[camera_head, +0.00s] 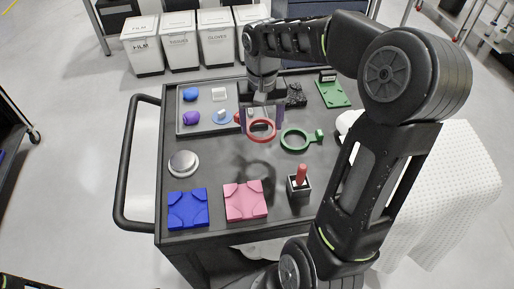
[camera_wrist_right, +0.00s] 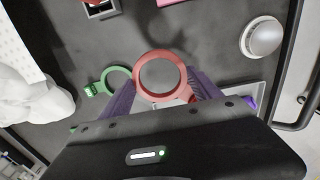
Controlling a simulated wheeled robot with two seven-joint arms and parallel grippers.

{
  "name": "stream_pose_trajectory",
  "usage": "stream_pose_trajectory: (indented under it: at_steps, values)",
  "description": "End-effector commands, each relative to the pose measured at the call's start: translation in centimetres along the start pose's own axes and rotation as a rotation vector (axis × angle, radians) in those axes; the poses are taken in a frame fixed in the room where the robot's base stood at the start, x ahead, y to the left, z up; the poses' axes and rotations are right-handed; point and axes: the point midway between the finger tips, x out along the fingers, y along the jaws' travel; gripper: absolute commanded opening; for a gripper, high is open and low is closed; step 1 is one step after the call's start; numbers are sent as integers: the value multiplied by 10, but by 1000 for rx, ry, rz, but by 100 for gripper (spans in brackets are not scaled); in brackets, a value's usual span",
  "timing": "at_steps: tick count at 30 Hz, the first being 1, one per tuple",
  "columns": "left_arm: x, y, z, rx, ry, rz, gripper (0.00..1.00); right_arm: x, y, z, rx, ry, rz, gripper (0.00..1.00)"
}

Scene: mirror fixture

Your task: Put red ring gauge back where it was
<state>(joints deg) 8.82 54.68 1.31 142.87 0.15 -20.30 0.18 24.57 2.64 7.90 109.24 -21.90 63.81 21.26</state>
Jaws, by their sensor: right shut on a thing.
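The red ring gauge (camera_head: 262,139) is held in my right gripper (camera_head: 262,117), above the middle of the dark cart top. In the right wrist view the red ring gauge (camera_wrist_right: 137,76) sits between the purple fingers of my right gripper (camera_wrist_right: 160,82), which is shut on it. A green ring gauge (camera_head: 284,142) lies on the cart just right of the red one in the head view. It also shows in the wrist view (camera_wrist_right: 104,76), left of the red ring. My left gripper is not in view.
A grey tray (camera_head: 181,133) with small blocks stands behind left. A silver round piece (camera_head: 183,163), blue fixture (camera_head: 187,209), pink fixture (camera_head: 245,201) and black holder with a red peg (camera_head: 299,188) stand nearer. A green board (camera_head: 332,93) lies back right. Bare cart shows between them.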

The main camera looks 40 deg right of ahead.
Motion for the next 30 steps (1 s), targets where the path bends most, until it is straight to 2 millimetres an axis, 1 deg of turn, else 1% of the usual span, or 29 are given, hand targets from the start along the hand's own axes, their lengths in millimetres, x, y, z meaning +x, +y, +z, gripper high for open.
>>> stream_pose_trajectory:
  at_steps: [6,9,12,19,21,23,27,30]
  values:
    - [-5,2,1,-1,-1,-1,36,37,0,1,-1,-6,1,28]
    - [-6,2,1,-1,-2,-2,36,51,0,1,0,-4,0,28]
    - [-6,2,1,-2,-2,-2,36,56,0,0,0,0,0,28]
    - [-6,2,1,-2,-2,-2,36,57,0,0,0,0,0,28]
    - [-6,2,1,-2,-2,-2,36,59,0,0,0,-1,0,28]
    - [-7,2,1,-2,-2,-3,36,65,0,1,-1,-4,1,28]
    - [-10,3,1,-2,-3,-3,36,85,0,1,-1,-5,1,28]
    - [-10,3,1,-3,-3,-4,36,93,0,0,0,-2,-1,28]
